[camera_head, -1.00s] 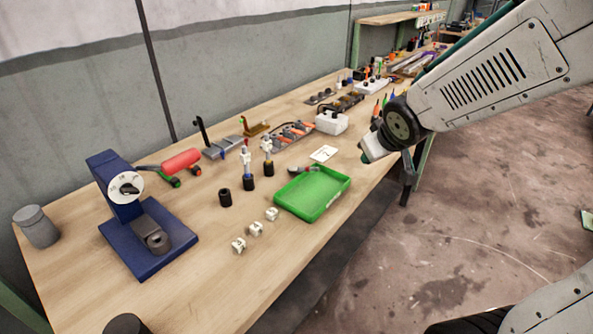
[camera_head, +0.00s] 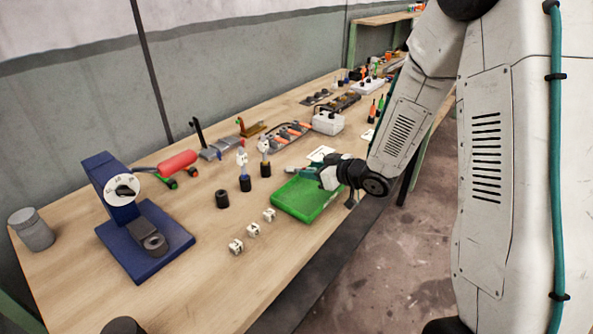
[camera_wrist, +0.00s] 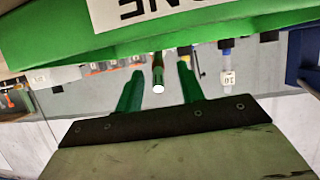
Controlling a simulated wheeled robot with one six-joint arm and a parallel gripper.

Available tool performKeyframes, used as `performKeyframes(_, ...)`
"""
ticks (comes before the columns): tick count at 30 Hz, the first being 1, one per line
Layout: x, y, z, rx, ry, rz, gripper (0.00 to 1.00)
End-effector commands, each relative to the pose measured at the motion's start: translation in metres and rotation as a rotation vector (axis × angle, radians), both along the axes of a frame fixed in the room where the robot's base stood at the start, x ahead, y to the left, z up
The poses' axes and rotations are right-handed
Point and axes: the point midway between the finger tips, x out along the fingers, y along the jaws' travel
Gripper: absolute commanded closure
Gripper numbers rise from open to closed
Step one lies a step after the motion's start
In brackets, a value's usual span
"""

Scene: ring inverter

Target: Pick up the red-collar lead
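Two upright leads with white tags stand in dark holders behind the tray. The left lead (camera_head: 243,161) has a blue part at its foot; the right lead (camera_head: 265,149) is beside it. I cannot tell for sure which collar is red. My gripper (camera_head: 294,172) is over the back of the green tray, right of both leads. In the wrist view its green fingers (camera_wrist: 158,88) are spread. A dark reddish rod with a bright round end (camera_wrist: 158,75) shows between them, with no visible contact. The blue-footed lead (camera_wrist: 227,70) hangs upside down to the right in that view.
The green tray (camera_head: 292,207) lies under my gripper; its label (camera_wrist: 165,10) shows inverted. An empty black holder (camera_head: 222,198) and several white numbered blocks (camera_head: 253,230) stand left of it. A blue press-like device (camera_head: 115,190) is further left.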

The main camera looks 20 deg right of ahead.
Motion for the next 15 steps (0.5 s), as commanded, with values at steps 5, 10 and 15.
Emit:
performKeyframes(5,0.021,0.011,-0.011,-0.001,0.002,0.002,0.61)
performKeyframes(10,0.027,0.015,-0.014,-0.001,0.002,0.000,0.61)
performKeyframes(15,0.027,0.014,-0.014,-0.001,0.001,-0.001,0.64)
